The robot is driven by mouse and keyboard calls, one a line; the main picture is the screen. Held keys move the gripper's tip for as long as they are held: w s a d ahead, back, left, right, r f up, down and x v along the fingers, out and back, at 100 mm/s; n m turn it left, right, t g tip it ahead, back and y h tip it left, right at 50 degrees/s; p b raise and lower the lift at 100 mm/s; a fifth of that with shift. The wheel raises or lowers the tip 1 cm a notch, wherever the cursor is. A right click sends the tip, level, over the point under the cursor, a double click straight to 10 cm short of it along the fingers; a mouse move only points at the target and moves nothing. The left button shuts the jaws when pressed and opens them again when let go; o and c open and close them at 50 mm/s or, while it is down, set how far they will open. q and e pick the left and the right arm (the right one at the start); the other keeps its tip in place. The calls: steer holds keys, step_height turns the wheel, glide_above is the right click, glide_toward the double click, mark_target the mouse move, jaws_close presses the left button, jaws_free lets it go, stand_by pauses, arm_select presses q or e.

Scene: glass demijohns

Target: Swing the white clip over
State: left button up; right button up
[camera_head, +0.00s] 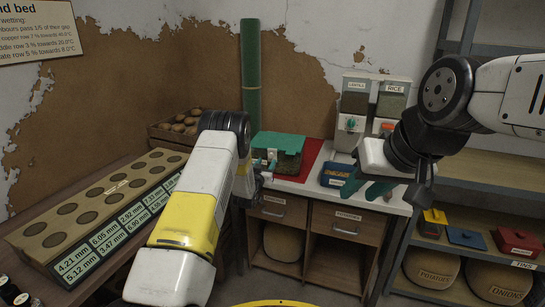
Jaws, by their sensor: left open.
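My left gripper (264,168) is at the box's front left corner, open. Its fingers are small and partly hidden by my arm, and I cannot tell whether they touch the box. My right gripper (364,188) has teal fingers that stand apart, with nothing seen between them. It is over the counter's right part.
A blue tray (335,174) lies between the box and my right gripper. Two dispensers (373,104), one marked RICE, stand behind. A crate of round items (178,128) and a long board with round hollows (100,196) are at left. Shelves (490,168) stand at right.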

mark_target(271, 155)
arm_select(q)
steer(key=x, duration=0.5)
steer(key=shift+w+d, duration=0.1)
steer(key=shift+w, duration=0.3)
jaws_close()
